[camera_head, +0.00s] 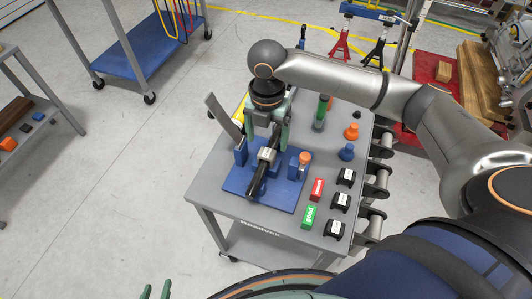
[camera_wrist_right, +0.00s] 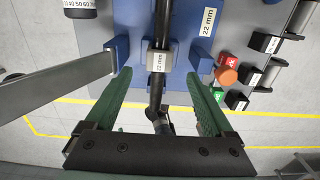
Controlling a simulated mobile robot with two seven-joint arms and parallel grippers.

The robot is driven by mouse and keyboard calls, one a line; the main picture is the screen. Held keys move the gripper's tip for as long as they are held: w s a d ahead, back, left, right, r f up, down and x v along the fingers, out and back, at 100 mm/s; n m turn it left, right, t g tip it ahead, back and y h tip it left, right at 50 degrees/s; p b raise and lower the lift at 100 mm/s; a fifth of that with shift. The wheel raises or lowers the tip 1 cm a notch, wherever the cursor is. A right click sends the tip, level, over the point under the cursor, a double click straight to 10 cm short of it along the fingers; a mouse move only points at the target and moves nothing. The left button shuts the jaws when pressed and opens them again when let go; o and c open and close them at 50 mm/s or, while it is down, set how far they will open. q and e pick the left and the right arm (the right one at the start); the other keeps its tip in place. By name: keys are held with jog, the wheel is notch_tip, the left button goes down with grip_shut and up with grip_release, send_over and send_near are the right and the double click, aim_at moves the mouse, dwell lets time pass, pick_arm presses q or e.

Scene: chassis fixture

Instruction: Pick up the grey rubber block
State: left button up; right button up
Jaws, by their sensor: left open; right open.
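A small grey block (camera_head: 267,154) with a white label sits around a black bar on the blue fixture (camera_head: 237,183). It also shows in the right wrist view (camera_wrist_right: 149,61), label facing the camera; I cannot tell its material. My right gripper (camera_head: 266,143) is open above the fixture, and in the right wrist view its green fingertips (camera_wrist_right: 159,74) lie on either side of the bar and block, apart from the block. My left gripper (camera_head: 156,291) is open and empty at the bottom edge of the head view, away from the table.
A tilted grey plate (camera_head: 223,117) stands left of the right gripper. An orange-topped peg (camera_head: 305,158) stands on the fixture's right. A red block (camera_head: 317,189), a green block (camera_head: 309,216) and several black labelled holders (camera_head: 340,202) occupy the table's right side.

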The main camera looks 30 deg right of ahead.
aim_at(267, 153)
notch_tip(267, 153, down, 7)
jog(key=shift+w+r, duration=0.1)
dwell(0.3)
grip_shut()
dwell(0.6)
